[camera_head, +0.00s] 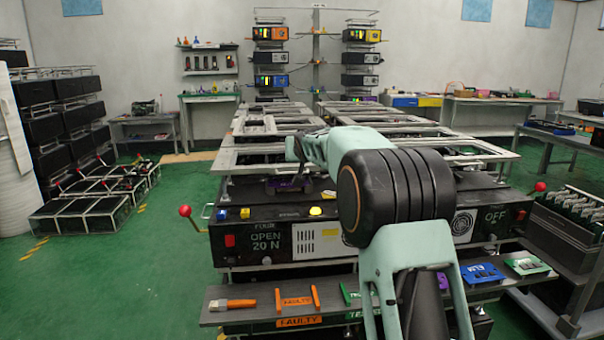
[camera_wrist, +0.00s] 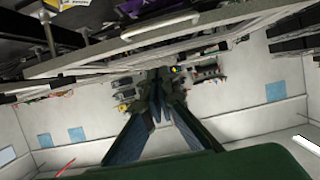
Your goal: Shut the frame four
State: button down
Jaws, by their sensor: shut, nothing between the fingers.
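A black fixture (camera_head: 270,262) labelled "FOUR", "OPEN" and "20 N" stands in front of me in the head view. A lever with a red knob (camera_head: 185,211) sticks out on its left side, and another red knob (camera_head: 540,187) shows on the right. A pale metal frame (camera_head: 240,160) lies above the fixture, with a gap between them. In the wrist view a metal frame bar (camera_wrist: 150,38) crosses overhead. My gripper (camera_wrist: 158,82) is shut and empty, its dark fingers together below that bar.
A front shelf (camera_head: 235,317) holds a brush, orange pieces marked "FAULTY" and coloured parts. More frames extend behind the fixture. Black crates (camera_head: 80,220) stand at the left and a rack (camera_head: 570,240) at the right. The green floor (camera_head: 150,285) is clear at the left.

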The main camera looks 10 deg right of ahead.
aim_at(289, 168)
jog(key=s+f, duration=0.5)
jog(key=s, duration=0.3)
jog(key=a+f+m+t+y+b, duration=0.1)
jog(key=a+f+m+y, duration=0.15)
jog(key=f+m, duration=1.15)
jog(key=s+d+r+m+t+h, duration=0.1)
jog(key=d+r+m+t, duration=0.15)
jog(key=m, duration=0.85)
jog(key=s+d+r+m+t+h, duration=0.1)
jog(key=r+m+h, duration=0.15)
jog(key=m, duration=0.85)
jog(key=shift+y, duration=0.5)
jog(key=w+b, duration=0.1)
jog(key=w, duration=0.5)
jog(key=w+b, duration=0.1)
jog(key=w, duration=0.2)
jog(key=shift+w+r+b, duration=0.15)
jog(key=shift+r+b, duration=0.15)
jog(key=shift+b, duration=0.05)
jog(key=r, duration=0.2)
jog(key=w+r, duration=0.1)
jog(key=r, duration=0.1)
